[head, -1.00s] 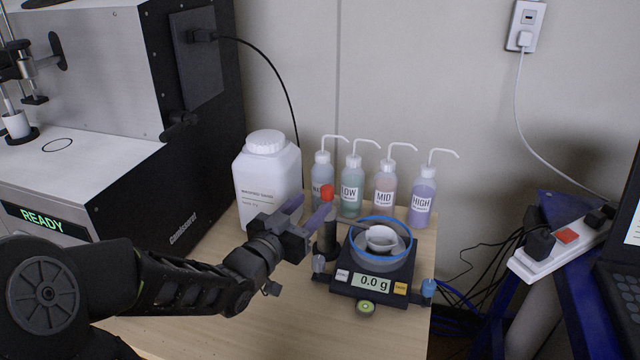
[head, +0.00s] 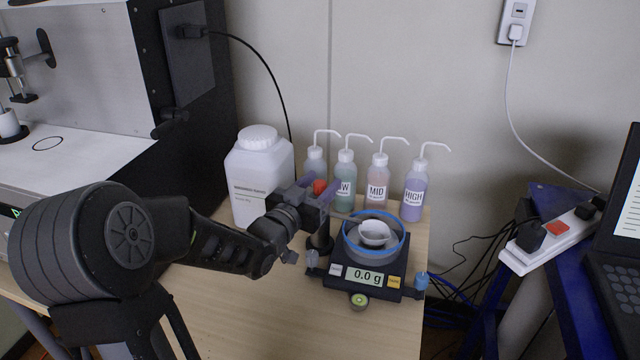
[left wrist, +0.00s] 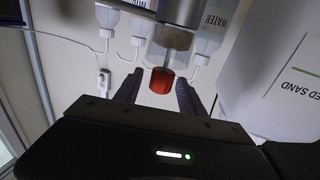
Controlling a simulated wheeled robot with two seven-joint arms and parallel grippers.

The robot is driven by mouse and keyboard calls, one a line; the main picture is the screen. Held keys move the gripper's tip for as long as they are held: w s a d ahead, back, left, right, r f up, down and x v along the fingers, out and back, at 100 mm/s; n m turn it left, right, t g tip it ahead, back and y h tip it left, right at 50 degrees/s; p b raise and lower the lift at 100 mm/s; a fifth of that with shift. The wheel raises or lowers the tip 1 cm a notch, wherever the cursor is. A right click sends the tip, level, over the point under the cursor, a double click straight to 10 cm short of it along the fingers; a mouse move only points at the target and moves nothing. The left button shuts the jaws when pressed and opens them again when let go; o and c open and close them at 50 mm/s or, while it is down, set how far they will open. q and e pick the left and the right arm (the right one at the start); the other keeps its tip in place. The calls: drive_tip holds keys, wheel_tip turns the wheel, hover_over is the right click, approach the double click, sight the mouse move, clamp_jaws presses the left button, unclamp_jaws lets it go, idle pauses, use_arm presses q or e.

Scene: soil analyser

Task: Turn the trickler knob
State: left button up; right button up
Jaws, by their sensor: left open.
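The red trickler knob (head: 319,187) sits at the top of the dark upright trickler (head: 320,243), left of the balance. My left gripper (head: 318,190) is open at the knob, with a finger on either side of it. In the left wrist view the red knob (left wrist: 162,81) shows between the two open fingers (left wrist: 158,88), with a gap visible on both sides. The trickler body (left wrist: 172,38) shows there too, upside down. My gripper partly hides the trickler in the head view. My right gripper is not in view.
The balance (head: 338,281) reads 0.0 g and carries a white cup (head: 375,233) inside a blue-rimmed ring (head: 347,243). Several wash bottles (head: 413,195) stand behind. A large white jug (head: 257,172) stands behind my gripper. The bare wooden tabletop (head: 270,310) is clear in front.

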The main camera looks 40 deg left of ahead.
use_arm(q)
clamp_jaws()
idle(0.4)
